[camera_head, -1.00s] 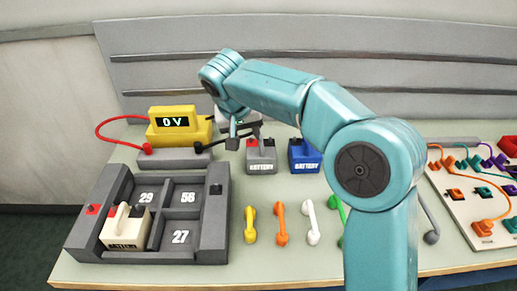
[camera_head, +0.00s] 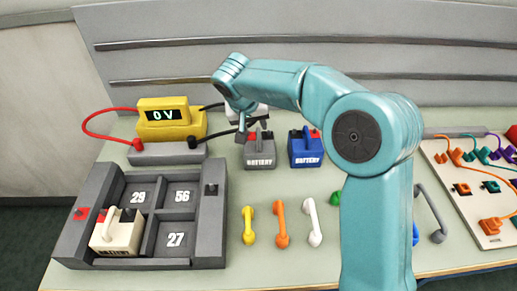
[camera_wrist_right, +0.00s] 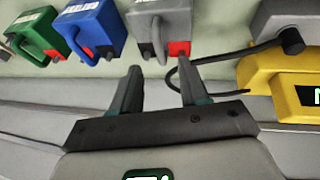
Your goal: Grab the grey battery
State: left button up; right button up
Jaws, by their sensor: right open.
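The grey battery (camera_head: 260,153) stands on the bench right of the yellow meter, with a black and a red terminal on top. It also shows at the top of the right wrist view (camera_wrist_right: 176,14), with its handle and terminals facing my fingers. My right gripper (camera_head: 252,126) is open and empty, just above and behind the grey battery in the head view. In the right wrist view its two fingers (camera_wrist_right: 160,68) point at the handle, with a gap before it. The left gripper is not in view.
A blue battery (camera_head: 306,150) stands close right of it; a green one (camera_wrist_right: 38,36) stands beyond. The yellow meter (camera_head: 172,122) with red and black leads stands left. A grey tray (camera_head: 215,220) holds a white battery (camera_head: 118,234). Coloured handles line the front; a wired panel is right.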

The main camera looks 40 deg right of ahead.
aim_at(259, 134)
jog(key=shift+d+f, duration=0.35)
jog(key=shift+f, duration=0.4)
jog(key=shift+w+d+f, duration=0.1)
jog(key=shift+w+f, duration=0.1)
jog(key=shift+f, duration=0.1)
jog(key=p+x, duration=0.1)
jog(key=x, duration=0.3)
jog(key=shift+w+d+f, duration=0.2)
jog(key=shift+w+d, duration=0.05)
jog(key=shift+d, duration=0.05)
jog(key=shift+w+a+f, duration=0.1)
jog(key=shift+f, duration=0.05)
grip_shut()
jog(key=shift+w+r, duration=0.15)
jog(key=shift+r, duration=0.05)
